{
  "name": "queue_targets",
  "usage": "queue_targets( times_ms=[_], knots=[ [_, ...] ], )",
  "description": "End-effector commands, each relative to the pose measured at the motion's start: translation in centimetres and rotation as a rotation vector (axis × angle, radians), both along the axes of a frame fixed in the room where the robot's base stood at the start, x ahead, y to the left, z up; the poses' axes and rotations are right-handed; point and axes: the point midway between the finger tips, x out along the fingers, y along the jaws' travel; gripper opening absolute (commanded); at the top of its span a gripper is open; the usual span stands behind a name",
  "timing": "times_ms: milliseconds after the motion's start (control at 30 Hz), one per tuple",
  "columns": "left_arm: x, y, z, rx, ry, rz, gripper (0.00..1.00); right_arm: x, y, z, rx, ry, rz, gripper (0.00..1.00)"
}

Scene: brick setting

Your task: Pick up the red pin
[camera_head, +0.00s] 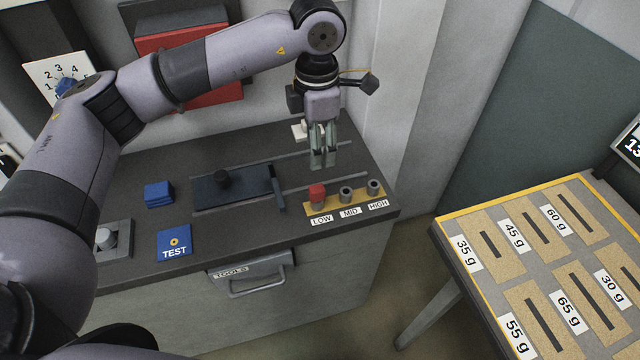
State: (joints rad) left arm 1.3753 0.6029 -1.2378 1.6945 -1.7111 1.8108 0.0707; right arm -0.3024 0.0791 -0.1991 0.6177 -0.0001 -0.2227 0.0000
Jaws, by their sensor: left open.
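The red pin (317,194) stands upright at the LOW position of a yellow strip (333,206) near the front right of the dark bench. The MID (346,193) and HIGH (374,187) positions beside it hold grey hollow sockets with no pin in them. My left gripper (323,164) points down above the bench, behind the red pin and slightly to its right in the picture. It is open and empty, with its fingers close together from this angle. It appears apart from the pin. My right gripper is not in view.
A TOOLS drawer (250,276) is below. A table with weight-labelled slots (470,262) stands at right.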

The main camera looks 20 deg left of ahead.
Motion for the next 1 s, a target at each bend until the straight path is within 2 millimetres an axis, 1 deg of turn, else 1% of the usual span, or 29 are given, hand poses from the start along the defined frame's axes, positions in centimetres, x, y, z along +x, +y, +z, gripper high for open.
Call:
queue_targets(
  times_ms=[33,167,300,400,500,567,667,800,900,1000],
  knots=[
    [-0.1,0.1,-0.9,0.002,0.006,0.001,0.45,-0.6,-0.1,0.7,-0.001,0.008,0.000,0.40],
    [-0.1,0.0,-3.8,-0.001,0.007,-0.001,0.45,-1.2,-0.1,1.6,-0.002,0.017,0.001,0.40],
    [-0.1,0.0,-6.6,-0.003,0.006,0.001,0.45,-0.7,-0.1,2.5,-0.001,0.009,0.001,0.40],
    [0.0,-0.1,-8.0,-0.003,0.005,0.000,0.45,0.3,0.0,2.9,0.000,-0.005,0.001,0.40],
    [0.0,0.0,-8.8,-0.004,0.002,0.000,0.45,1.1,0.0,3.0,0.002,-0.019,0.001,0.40],
    [0.0,0.0,-9.1,-0.004,0.002,0.000,0.45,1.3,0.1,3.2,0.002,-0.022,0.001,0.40],
    [0.1,0.1,-9.8,-0.003,0.005,0.001,0.45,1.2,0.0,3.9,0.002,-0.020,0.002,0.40],
    [0.2,0.3,-11.9,-0.003,0.006,0.001,0.45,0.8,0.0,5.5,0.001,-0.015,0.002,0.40],
    [0.3,0.2,-13.4,-0.004,0.004,0.001,0.45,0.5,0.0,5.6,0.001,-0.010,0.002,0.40],
    [0.3,0.3,-14.1,-0.004,0.003,0.000,0.45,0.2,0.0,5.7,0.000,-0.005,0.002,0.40]
  ],
)
